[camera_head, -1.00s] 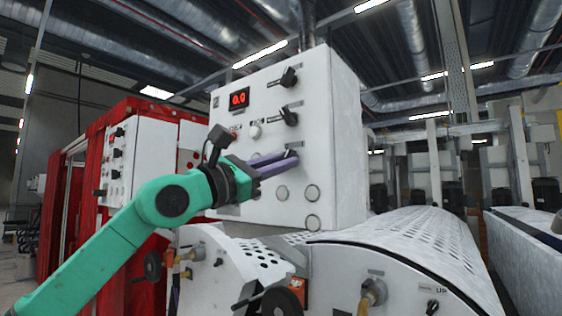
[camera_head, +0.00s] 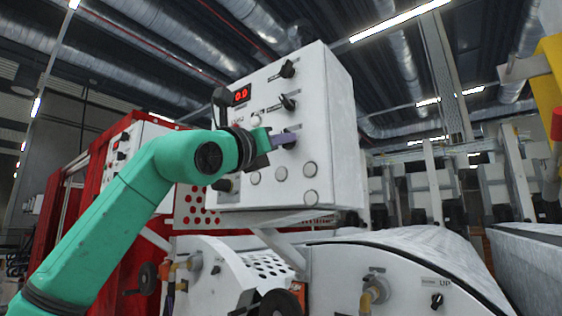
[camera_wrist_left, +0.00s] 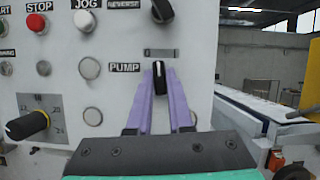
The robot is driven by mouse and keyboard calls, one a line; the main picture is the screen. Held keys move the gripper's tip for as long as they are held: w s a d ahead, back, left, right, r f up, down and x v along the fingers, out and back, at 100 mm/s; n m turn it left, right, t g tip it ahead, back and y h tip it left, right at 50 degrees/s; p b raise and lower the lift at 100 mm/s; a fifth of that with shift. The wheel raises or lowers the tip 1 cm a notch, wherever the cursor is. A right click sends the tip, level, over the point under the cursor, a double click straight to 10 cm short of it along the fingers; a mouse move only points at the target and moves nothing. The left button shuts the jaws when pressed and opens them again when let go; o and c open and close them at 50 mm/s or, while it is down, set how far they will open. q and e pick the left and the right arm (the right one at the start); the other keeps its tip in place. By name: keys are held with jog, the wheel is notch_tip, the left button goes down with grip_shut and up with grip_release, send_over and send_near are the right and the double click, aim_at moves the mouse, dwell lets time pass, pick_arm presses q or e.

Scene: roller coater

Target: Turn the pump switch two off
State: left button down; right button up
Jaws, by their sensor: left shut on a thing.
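A black rotary knob (camera_wrist_left: 160,76) with a white pointer line sits beside the PUMP label in the left wrist view, its pointer roughly upright. My left gripper (camera_wrist_left: 161,92) has its two purple fingers on either side of this knob, shut on it. In the head view my left gripper (camera_head: 285,138) reaches the front of the white control box (camera_head: 335,130), and the wrist and fingers mostly hide the knob. I cannot read a number that marks this switch as two. My right gripper is not in view.
Two more black knobs, an upper one (camera_head: 287,69) and a lower one (camera_head: 289,103), sit above on the panel. A red display (camera_head: 241,95) reads about 0.0. Round buttons (camera_head: 281,174) lie below. White machine covers (camera_head: 410,265) stand under the box.

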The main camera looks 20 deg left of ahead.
pick_arm(q)
jog(key=shift+s+d+r+n+y+b, duration=0.1)
jog(key=shift+n+y+b, duration=0.65)
jog(key=shift+n, duration=0.95)
jog(key=shift+n+y+b, duration=0.4)
jog(key=shift+n+y, duration=0.65)
jog(key=shift+n, duration=0.65)
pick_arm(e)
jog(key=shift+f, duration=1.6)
pick_arm(q)
jog(key=c, duration=0.8)
grip_release()
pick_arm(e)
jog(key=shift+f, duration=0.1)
pick_arm(q)
jog(key=b+v, duration=0.8)
jog(key=v, duration=0.6)
jog(key=shift+s+b, duration=0.15)
jog(key=shift+b, duration=0.15)
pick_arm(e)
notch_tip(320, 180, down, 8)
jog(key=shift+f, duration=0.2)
